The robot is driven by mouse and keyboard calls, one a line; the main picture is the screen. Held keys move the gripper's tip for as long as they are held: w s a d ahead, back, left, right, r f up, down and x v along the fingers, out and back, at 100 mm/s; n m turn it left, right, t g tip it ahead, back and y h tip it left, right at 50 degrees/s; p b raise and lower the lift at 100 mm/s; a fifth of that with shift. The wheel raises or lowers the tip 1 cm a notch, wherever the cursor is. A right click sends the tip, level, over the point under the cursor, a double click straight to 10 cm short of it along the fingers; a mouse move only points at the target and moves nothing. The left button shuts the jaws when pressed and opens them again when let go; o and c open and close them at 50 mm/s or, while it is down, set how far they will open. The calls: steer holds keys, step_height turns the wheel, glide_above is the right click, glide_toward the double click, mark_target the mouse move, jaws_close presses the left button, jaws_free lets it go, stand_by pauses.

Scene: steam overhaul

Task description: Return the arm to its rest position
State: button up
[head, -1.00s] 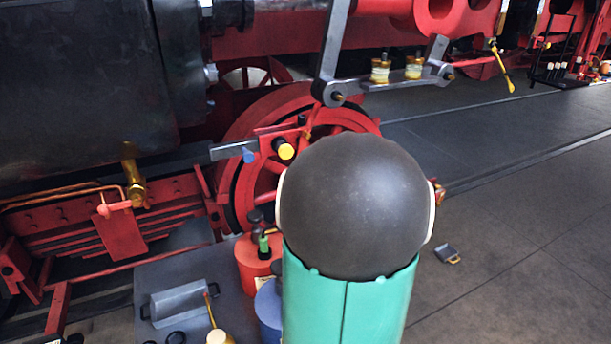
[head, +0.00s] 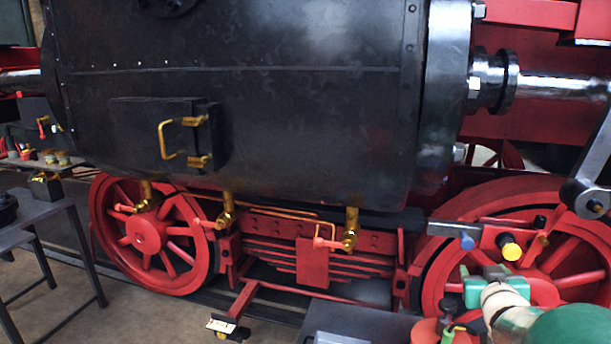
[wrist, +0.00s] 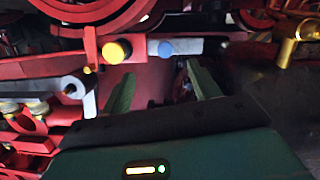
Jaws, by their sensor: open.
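My arm shows at the lower right of the head view, with green and cream links in front of the red spoked wheel (head: 585,258). In the wrist view my gripper (wrist: 160,72) has its two green fingers spread wide, with nothing between them. Beyond the fingertips are a yellow-capped knob (wrist: 117,51), a blue knob (wrist: 165,49) and a grey bar (wrist: 190,47) on red machinery. The same yellow knob (head: 510,248) and blue knob (head: 466,241) are just above my arm in the head view. I see no contact between the fingers and the machinery.
A large black cylinder (head: 250,110) with brass valves (head: 350,232) below it fills the middle. A dark table (head: 30,222) stands at the left. A grey work surface (head: 360,322) with a red can (head: 427,332) is at the bottom. Open floor shows at lower left.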

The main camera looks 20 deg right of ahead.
steer(key=s+a+n+g+y, duration=0.1)
steer(key=s+a+g+y, duration=0.15)
steer(key=a, duration=1.15)
steer(key=s+a+n+g+y, duration=0.1)
steer(key=s+a+g+y, duration=0.2)
steer(key=a, duration=1.1)
steer(key=s+a+f+n+g+y, duration=0.2)
steer(key=s+a+y, duration=0.1)
steer(key=s+a, duration=0.3)
steer(key=shift+s+a+f, duration=0.15)
steer(key=shift+s+a, duration=0.15)
steer(key=shift+a, duration=0.65)
steer(key=c, duration=0.5)
steer(key=shift+d, duration=0.15)
steer(key=shift+c, duration=0.2)
steer(key=shift+d, duration=0.1)
